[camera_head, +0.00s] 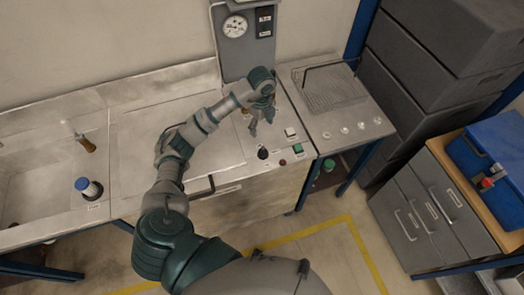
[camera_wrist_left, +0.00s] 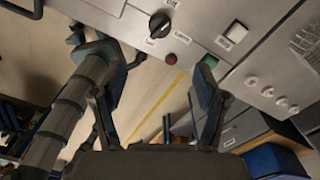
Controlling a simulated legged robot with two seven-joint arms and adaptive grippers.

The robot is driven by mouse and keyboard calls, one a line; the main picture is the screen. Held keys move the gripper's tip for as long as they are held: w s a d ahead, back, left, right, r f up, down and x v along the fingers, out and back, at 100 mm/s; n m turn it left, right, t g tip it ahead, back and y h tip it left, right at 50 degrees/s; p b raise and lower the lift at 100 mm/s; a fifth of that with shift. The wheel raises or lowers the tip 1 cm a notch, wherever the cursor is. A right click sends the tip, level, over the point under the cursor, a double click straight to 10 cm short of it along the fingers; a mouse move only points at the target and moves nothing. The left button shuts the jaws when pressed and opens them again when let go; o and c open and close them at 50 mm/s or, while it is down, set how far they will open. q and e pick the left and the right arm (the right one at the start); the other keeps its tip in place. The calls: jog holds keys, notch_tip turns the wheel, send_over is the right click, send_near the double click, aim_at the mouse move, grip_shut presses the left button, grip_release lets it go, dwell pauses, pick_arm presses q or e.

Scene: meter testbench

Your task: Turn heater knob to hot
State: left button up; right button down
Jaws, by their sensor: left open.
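The black knob (camera_head: 262,153) sits on the right part of the bench's front control panel. In the left wrist view the knob (camera_wrist_left: 159,25) has a pale pointer mark and small labels around it, too small to read surely. My left gripper (camera_head: 262,127) is above the bench top, just behind the knob in the head view. In the left wrist view its fingers (camera_wrist_left: 155,80) are spread with nothing between them, and the knob lies beyond and above the gap. The gripper is apart from the knob. My right gripper is in neither view.
A red button (camera_head: 283,162), a green switch (camera_head: 298,148) and a white switch (camera_head: 290,132) are close to the knob. A gauge (camera_head: 235,26) stands on the panel behind. A wire rack (camera_head: 335,88) and several round knobs are to the right.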

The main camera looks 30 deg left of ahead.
pick_arm(q)
send_over(263, 150)
notch_tip(263, 150, down, 5)
notch_tip(263, 150, down, 11)
jog(key=shift+f+p, duration=0.1)
jog(key=shift+p, duration=0.35)
jog(key=shift+a+f, duration=0.15)
jog(key=shift+f, duration=0.3)
jog(key=shift+c, duration=0.2)
jog(key=shift+d, duration=0.25)
jog(key=c, duration=1.1)
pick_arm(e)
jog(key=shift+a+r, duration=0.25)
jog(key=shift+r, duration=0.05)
